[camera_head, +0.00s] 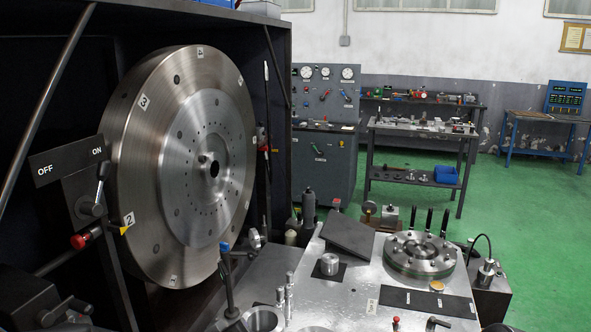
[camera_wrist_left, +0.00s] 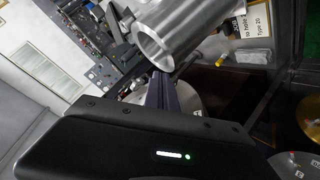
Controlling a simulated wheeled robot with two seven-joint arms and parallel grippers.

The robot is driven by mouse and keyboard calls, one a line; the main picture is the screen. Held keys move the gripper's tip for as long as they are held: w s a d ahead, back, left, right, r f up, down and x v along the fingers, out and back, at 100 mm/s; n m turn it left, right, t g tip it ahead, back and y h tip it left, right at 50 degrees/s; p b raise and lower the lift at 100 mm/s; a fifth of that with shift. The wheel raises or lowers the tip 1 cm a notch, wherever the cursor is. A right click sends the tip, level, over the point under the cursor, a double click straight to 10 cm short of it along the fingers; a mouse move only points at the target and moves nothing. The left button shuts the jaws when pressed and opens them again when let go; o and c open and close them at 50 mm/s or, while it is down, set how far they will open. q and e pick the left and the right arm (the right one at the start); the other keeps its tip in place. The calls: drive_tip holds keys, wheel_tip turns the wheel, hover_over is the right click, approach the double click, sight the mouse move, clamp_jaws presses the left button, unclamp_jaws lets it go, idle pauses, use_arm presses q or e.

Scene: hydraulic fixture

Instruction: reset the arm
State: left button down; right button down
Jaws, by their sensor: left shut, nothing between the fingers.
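No gripper can be made out for sure in the head view. In the left wrist view my left gripper (camera_wrist_left: 162,90) has its dark fingers together, with nothing seen between them. A hollow metal cylinder (camera_wrist_left: 185,28) lies just beyond the fingertips and overlaps them in the picture; I cannot tell whether they touch. My right gripper is in neither view. In the head view a large steel disc (camera_head: 180,165) with numbered marks stands upright in a dark frame. A lever (camera_head: 102,185) beside the OFF/ON plate (camera_head: 68,165) points up.
A metal bench (camera_head: 360,270) at the lower right holds a flanged disc (camera_head: 420,253), a dark tilted plate (camera_head: 348,237) and a small cylinder (camera_head: 329,263). A gauge cabinet (camera_head: 325,160) and a parts table (camera_head: 420,180) stand behind. Green floor (camera_head: 535,215) at the right is clear.

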use_arm(q)
drive_tip(key=s+d+f+m+g+h, duration=0.1)
drive_tip(key=s+d+f+m+g, duration=0.15)
drive_tip(key=s+f, duration=0.55)
drive_tip(key=s+d+f+m+g, duration=0.1)
drive_tip(key=s+f+g, duration=0.3)
drive_tip(key=f, duration=0.6)
drive_tip(key=s+d+f+g, duration=0.1)
drive_tip(key=s+f+g, duration=0.1)
drive_tip(key=s+f, duration=0.4)
drive_tip(key=s+d+f+g+h, duration=0.1)
drive_tip(key=s+f, duration=0.6)
drive_tip(key=s, duration=0.8)
drive_tip(key=shift+s+m+g, duration=0.35)
drive_tip(key=shift+g, duration=0.5)
